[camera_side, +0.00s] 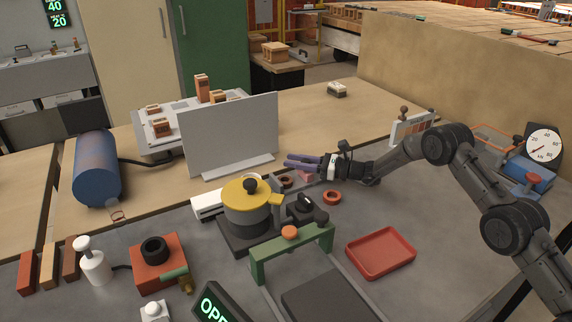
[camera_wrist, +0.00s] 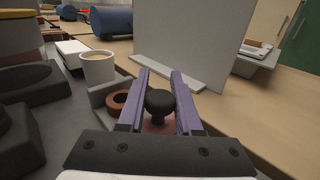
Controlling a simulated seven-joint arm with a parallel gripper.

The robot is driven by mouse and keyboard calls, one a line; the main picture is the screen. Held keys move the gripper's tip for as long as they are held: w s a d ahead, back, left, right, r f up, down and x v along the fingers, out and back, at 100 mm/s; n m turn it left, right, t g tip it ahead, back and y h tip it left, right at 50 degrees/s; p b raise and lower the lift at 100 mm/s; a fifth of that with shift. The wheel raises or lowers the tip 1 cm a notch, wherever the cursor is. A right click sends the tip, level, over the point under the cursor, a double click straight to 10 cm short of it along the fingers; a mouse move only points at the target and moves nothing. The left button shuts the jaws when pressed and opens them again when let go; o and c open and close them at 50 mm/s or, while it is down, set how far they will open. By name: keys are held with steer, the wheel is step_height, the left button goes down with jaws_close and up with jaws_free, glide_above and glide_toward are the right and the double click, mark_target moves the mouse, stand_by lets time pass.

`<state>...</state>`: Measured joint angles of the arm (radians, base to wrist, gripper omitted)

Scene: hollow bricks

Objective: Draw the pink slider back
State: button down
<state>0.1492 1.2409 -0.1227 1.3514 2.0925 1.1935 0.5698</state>
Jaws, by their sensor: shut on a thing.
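The pink slider (camera_side: 306,177) shows as a small pink patch under my gripper in the side view. In the wrist view its pinkish block (camera_wrist: 152,128) is mostly hidden by my gripper, and a round black knob (camera_wrist: 160,102) stands on it. My gripper (camera_wrist: 160,72) has its two purple fingers on either side of the knob, shut on it, with the tips reaching past it. In the side view my gripper (camera_side: 288,161) lies nearly level above the slider, pointing left, and the knob is hidden.
A grey upright panel (camera_side: 230,135) stands just beyond my fingertips. A brown ring (camera_wrist: 118,101) and a white cup (camera_wrist: 98,68) are left of my fingers in the wrist view. A yellow-lidded pot (camera_side: 247,210), an orange ring (camera_side: 332,197) and a red tray (camera_side: 381,252) are nearby.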

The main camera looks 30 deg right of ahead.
steer(key=d, duration=0.6)
steer(key=shift+d, duration=0.1)
steer(key=c, duration=0.6)
jaws_free()
steer(key=v, duration=1.3)
steer(key=shift+s+d+r, duration=0.1)
steer(key=shift+s+d, duration=0.15)
steer(key=shift+s, duration=0.05)
